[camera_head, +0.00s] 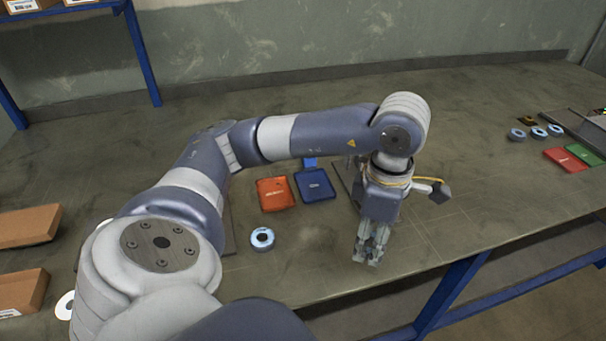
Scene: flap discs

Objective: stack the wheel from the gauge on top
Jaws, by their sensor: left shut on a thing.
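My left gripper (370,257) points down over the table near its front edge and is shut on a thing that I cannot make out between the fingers. A blue and white ring-shaped wheel (262,230) lies flat on the table, left of the gripper and apart from it. More wheels lie at the right: one (516,134), a second (538,132) and a third (555,130). A pale disc (65,305) shows partly at the lower left behind my arm. I cannot tell which object is the gauge. My right gripper is not in view.
An orange-red case (275,194) and a blue case (314,186) lie behind the left gripper. A red case (565,160) and a green case (584,154) lie at the right. Cardboard boxes (28,226) stand at the left.

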